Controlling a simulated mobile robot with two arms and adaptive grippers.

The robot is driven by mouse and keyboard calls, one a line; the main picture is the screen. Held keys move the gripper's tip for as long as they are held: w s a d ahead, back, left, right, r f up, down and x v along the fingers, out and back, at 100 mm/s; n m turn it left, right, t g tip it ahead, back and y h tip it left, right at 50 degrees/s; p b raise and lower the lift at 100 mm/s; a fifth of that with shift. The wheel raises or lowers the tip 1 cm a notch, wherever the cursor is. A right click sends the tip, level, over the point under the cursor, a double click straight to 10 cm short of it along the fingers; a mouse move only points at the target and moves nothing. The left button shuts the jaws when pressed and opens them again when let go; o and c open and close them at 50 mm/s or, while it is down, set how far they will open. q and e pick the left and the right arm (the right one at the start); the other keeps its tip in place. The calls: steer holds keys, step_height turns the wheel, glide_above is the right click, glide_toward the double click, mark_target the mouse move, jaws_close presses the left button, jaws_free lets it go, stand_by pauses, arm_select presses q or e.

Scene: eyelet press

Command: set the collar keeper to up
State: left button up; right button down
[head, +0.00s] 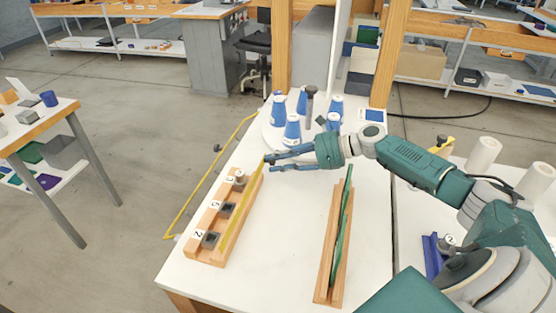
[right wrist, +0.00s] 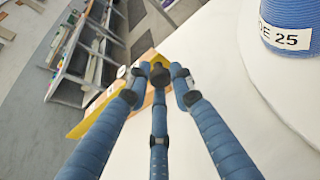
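A wooden block (head: 197,252) with several dark square recesses and numbered white labels lies at the left side of the white table. A long yellow bar (head: 241,221) runs along its right side; it may be the collar keeper, but I cannot tell for sure. In the right wrist view a yellow and wooden part (right wrist: 145,58) shows behind the fingertips, partly hidden. My right gripper (head: 269,164) is at the far end of the block and bar, its blue fingers spread apart. In the wrist view its fingertips (right wrist: 155,85) hold nothing that I can see. My left gripper is out of view.
Blue and white cones (head: 292,130) stand on a round white stand behind my right gripper. A wooden trough (head: 321,285) with a green strip lies to the right. A thin yellow rail (head: 193,194) runs outside the table's left edge. White table surface between block and trough is clear.

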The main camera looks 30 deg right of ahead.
steer(key=shift+f+t, duration=0.2)
steer(key=shift+t, duration=0.2)
steer(key=shift+d+t+y+b, duration=0.2)
steer(key=shift+t+y+b, duration=0.1)
steer(key=shift+y, duration=0.2)
steer(key=c, duration=1.5)
jaws_free()
steer(key=shift+f, duration=0.1)
steer(key=shift+c, duration=0.2)
steer(key=shift+v, duration=3.8)
